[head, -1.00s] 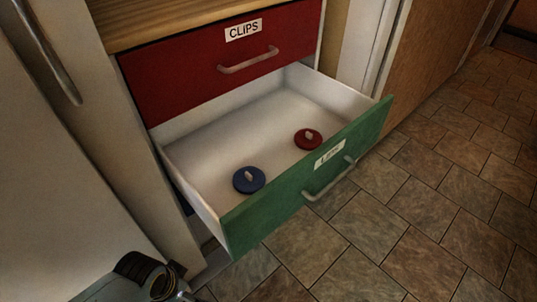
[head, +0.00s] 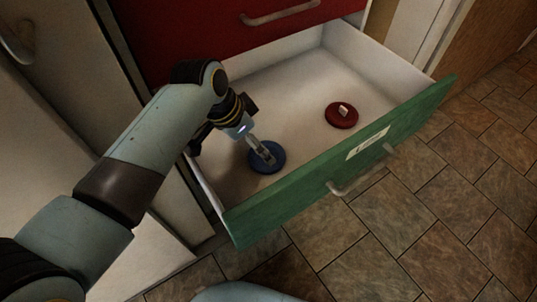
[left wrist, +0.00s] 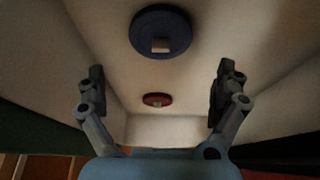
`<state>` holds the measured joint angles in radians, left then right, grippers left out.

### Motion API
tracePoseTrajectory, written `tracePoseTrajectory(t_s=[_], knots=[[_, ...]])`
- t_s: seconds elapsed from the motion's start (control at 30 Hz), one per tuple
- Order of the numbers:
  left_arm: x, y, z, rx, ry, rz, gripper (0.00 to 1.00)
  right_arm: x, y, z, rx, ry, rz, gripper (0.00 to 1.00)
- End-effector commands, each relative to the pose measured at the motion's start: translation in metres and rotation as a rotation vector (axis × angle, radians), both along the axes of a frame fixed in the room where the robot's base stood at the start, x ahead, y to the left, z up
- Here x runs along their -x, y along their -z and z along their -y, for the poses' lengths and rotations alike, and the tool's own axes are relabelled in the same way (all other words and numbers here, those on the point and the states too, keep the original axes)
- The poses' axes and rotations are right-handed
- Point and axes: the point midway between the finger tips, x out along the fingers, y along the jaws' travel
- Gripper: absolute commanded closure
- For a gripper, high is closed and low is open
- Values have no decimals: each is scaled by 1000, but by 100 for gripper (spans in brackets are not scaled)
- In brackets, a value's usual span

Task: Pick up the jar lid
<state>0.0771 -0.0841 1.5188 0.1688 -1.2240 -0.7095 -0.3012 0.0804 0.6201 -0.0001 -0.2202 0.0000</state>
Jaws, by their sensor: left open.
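A blue jar lid (head: 267,158) with a small pale knob lies flat in the open drawer, toward its left end. A red jar lid (head: 341,115) with a pale knob lies farther right in the same drawer. In the left wrist view the left gripper (left wrist: 157,92) is open and empty. There the blue lid (left wrist: 161,32) lies ahead of the fingers, not between them, and the red lid (left wrist: 157,99) shows beyond. My right gripper is not in view.
The white drawer with a green front (head: 345,165) stands pulled out, its walls close around my left gripper. A red drawer front (head: 200,35) is shut above it. A pale cabinet side stands at left. Tiled floor (head: 420,230) is clear at right.

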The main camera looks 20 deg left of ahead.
Motion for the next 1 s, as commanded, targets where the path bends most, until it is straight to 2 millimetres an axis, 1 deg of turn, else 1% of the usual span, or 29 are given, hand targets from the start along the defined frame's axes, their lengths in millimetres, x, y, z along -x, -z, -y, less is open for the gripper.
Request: tracePoseTrajectory(t_s=[0.03, 0.1, 0.2, 0.33, 0.5, 0.6, 0.7, 0.87, 0.9, 1.0], knots=[[-2, 12, 2, 0, 0, -4, 0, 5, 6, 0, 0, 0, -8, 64], [-5, 22, 5, -1, -1, -3, 0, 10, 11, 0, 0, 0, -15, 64], [-9, 30, 7, -1, -1, -2, 0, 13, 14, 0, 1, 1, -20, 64], [-13, 39, 10, 0, -1, -1, 0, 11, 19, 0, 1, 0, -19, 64], [-23, 66, 17, 1, -1, -3, 0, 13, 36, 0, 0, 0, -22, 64], [-26, 76, 19, -1, -1, -3, 0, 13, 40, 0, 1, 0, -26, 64], [-29, 79, 20, -1, -2, -1, 0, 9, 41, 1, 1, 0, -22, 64], [-29, 77, 20, -1, -3, 1, 0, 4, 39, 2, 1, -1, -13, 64], [-29, 77, 20, -1, -3, 1, 1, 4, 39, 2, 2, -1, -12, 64], [-29, 77, 20, -1, -2, -1, 14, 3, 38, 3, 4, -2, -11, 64]])
